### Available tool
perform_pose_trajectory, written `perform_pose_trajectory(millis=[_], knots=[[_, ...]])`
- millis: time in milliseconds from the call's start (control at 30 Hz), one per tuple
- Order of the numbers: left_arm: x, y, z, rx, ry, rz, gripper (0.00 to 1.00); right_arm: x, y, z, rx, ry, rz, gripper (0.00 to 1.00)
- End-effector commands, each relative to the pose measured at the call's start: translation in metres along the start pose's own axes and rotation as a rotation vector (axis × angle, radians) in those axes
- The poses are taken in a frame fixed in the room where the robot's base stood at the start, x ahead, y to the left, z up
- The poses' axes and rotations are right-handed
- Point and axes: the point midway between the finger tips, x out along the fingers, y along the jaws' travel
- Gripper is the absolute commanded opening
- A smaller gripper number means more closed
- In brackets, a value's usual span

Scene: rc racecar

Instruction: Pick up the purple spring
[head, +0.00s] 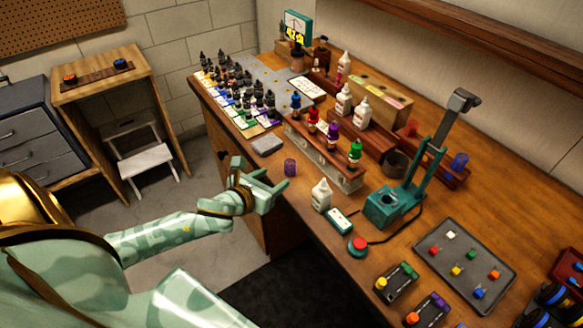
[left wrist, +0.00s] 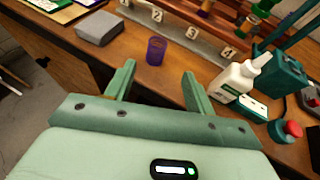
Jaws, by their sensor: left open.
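The purple spring (head: 290,167) is a small upright translucent purple cylinder near the front edge of the wooden workbench. It also shows in the left wrist view (left wrist: 156,50), ahead of the gap between my fingers and a little left of its middle. My left gripper (head: 264,180) is open and empty at the bench's front edge, just short of the spring and apart from it. In the left wrist view both green fingers (left wrist: 157,78) are spread wide. My right gripper does not show.
A grey block (head: 267,145) lies left of the spring. A white bottle (head: 321,195) and a teal box (head: 339,221) stand to its right. A numbered rack (head: 340,178) with coloured bottles stands behind. A red button (head: 358,245) sits further right.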

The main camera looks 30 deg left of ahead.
Motion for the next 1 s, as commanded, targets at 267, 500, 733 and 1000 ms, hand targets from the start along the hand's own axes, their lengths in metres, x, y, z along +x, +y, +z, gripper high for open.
perform_pose_trajectory(millis=[267, 500, 733, 1000], knots=[[0.063, 0.000, -0.002, -0.004, 0.000, 0.001, 0.54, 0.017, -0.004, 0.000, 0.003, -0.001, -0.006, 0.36], [0.084, 0.002, 0.000, -0.003, -0.001, 0.000, 0.54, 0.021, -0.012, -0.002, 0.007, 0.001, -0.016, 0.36], [0.120, 0.006, 0.001, -0.005, 0.002, 0.000, 0.54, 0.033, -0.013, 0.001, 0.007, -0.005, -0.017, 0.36], [0.126, 0.006, 0.003, -0.002, 0.002, 0.000, 0.54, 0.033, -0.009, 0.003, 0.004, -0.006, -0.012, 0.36]])
